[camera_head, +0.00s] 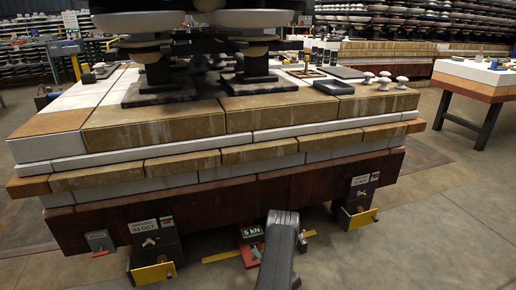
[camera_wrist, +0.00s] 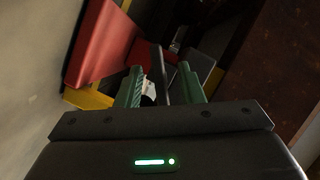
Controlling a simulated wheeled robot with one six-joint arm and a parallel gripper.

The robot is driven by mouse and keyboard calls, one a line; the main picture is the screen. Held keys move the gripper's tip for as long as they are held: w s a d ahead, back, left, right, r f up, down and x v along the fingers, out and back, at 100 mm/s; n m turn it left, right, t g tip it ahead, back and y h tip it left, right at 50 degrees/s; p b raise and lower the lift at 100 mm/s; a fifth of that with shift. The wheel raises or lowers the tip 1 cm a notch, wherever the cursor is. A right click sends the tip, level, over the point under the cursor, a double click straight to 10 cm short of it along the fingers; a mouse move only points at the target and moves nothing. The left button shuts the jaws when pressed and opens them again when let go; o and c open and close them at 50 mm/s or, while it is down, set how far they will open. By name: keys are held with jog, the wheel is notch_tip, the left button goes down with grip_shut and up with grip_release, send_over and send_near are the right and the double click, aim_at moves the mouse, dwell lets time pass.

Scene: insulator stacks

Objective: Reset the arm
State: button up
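My gripper shows in the wrist view (camera_wrist: 161,68) as two green fingers standing apart. A dark bar (camera_wrist: 160,75) runs between them, with a gap visible on each side, so the gripper looks open. Beyond the left finger is a red block (camera_wrist: 101,45) with yellow below it. In the head view my grey arm link (camera_head: 280,252) reaches down at the bottom middle, in front of a red unit with a lit "5 kN" display (camera_head: 251,231) under the workbench. My gripper is mostly hidden behind the link there.
A heavy layered bench (camera_head: 210,180) with insulator stacks (camera_head: 195,50) on top fills the middle. Low feet with yellow plates (camera_head: 153,273) and (camera_head: 362,218) stand below it. A side table (camera_head: 480,85) is at right. The floor (camera_head: 440,235) at lower right is clear.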

jog(key=shift+w+a, duration=0.1)
jog(key=shift+w, duration=0.05)
jog(key=p+v, duration=0.5)
jog(key=v, duration=0.9)
jog(key=b+x, duration=0.5)
jog(key=x, duration=0.9)
jog(key=shift+w+a+f, duration=0.15)
jog(key=shift+a+f, duration=0.05)
jog(key=shift+d+r+n, duration=0.15)
jog(key=shift+r+n, duration=0.05)
jog(key=shift+n, duration=0.1)
jog(key=shift+n+h, duration=0.3)
jog(key=shift+h, duration=0.1)
jog(key=n+h, duration=0.1)
jog(key=n, duration=0.1)
jog(key=shift+n+h, duration=1.2)
jog(key=shift+n, duration=0.4)
